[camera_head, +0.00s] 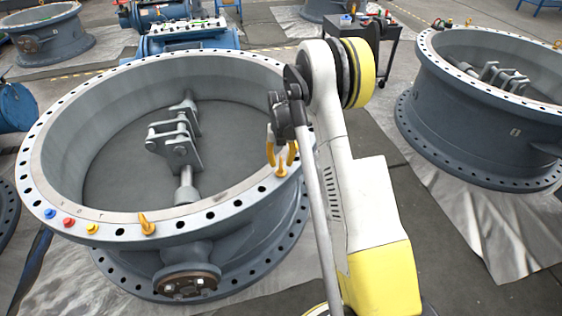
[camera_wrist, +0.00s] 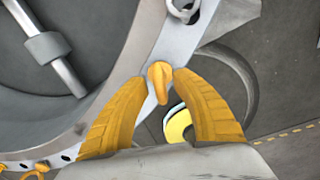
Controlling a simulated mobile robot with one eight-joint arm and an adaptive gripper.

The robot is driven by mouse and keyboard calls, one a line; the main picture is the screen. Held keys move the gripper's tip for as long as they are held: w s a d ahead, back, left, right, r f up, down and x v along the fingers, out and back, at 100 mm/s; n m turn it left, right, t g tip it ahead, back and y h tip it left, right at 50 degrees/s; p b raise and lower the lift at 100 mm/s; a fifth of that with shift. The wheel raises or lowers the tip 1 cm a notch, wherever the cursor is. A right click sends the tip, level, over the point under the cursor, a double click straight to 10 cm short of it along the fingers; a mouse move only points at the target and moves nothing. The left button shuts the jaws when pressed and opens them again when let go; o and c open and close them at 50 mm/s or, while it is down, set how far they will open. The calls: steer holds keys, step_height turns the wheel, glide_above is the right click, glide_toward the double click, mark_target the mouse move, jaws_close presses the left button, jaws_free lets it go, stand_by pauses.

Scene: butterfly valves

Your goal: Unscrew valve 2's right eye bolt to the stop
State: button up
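The large grey valve (camera_head: 95,160) stands in the middle left of the head view, with a pale bolt-holed top flange. One orange eye bolt (camera_head: 147,224) is on its front flange. Another orange eye bolt (camera_head: 281,169) is on the right part of the flange, right below my gripper (camera_head: 281,158). In the wrist view this eye bolt (camera_wrist: 159,80) shows between the two yellow fingertips of my gripper (camera_wrist: 161,84). The fingers are apart, one on each side of it, with no clear contact visible. The bolt's thread is hidden.
Blue, red and yellow knobs (camera_head: 68,222) sit on the front-left flange. A linkage (camera_head: 177,140) stands inside the valve. A second large valve (camera_head: 480,120) is at the right, and a tool cart (camera_head: 365,35) behind.

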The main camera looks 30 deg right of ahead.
mark_target(281, 159)
step_height(281, 159, up, 12)
stand_by(0.7)
